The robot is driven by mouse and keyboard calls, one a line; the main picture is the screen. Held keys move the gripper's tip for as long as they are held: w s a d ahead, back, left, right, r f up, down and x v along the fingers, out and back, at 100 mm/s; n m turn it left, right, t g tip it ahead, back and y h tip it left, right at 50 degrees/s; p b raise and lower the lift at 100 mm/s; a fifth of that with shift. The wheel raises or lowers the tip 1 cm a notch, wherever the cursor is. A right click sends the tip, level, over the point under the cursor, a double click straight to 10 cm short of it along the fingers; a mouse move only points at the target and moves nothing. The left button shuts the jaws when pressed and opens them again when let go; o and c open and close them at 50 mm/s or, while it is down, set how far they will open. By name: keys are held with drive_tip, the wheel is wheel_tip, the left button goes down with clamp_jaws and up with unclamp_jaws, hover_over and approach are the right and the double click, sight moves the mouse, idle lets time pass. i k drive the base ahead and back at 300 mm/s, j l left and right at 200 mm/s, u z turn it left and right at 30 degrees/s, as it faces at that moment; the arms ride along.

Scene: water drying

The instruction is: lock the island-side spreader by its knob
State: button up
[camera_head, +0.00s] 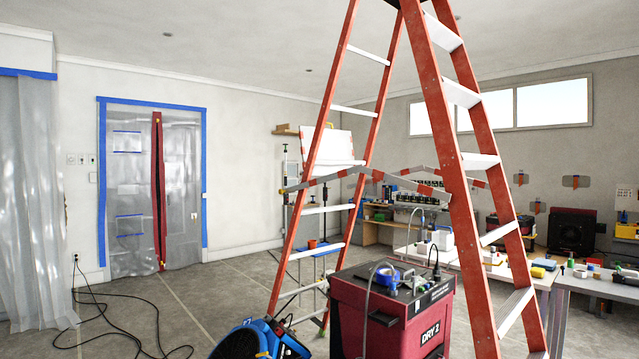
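A tall orange stepladder (432,88) with pale steps stands open in the middle of the head camera view. Grey spreader bars with red-and-white striped parts run between its front and rear rails. The nearer spreader (415,184) rises from both rails to a bend near its middle, so it is not straight. I cannot tell which spreader is the island-side one. My gripper is not in view.
A dark red machine marked DRY 2 (392,311) stands at the ladder's foot, with a blue blower (262,340) to its left. Black cables (105,325) lie on the floor at left. White tables (600,284) with small items stand at right. Floor left of the blower is mostly open.

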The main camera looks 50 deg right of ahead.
sight(353, 170)
drive_tip(key=i, duration=1)
drive_tip(key=i+u, duration=0.2)
drive_tip(key=i, duration=0.7)
drive_tip(key=i+l+u, duration=0.15)
drive_tip(key=i, duration=0.7)
drive_tip(key=i+z, duration=0.45)
drive_tip(key=i+j+z, duration=0.15)
drive_tip(key=i+z, duration=0.25)
drive_tip(key=i, duration=0.15)
drive_tip(key=i+l+z, duration=0.2)
drive_tip(key=z, duration=0.2)
drive_tip(key=i+l+z, duration=0.1)
drive_tip(key=z, duration=0.35)
drive_tip(key=i+z, duration=0.55)
drive_tip(key=z, duration=0.3)
drive_tip(key=i+j+z, duration=0.2)
drive_tip(key=z, duration=0.2)
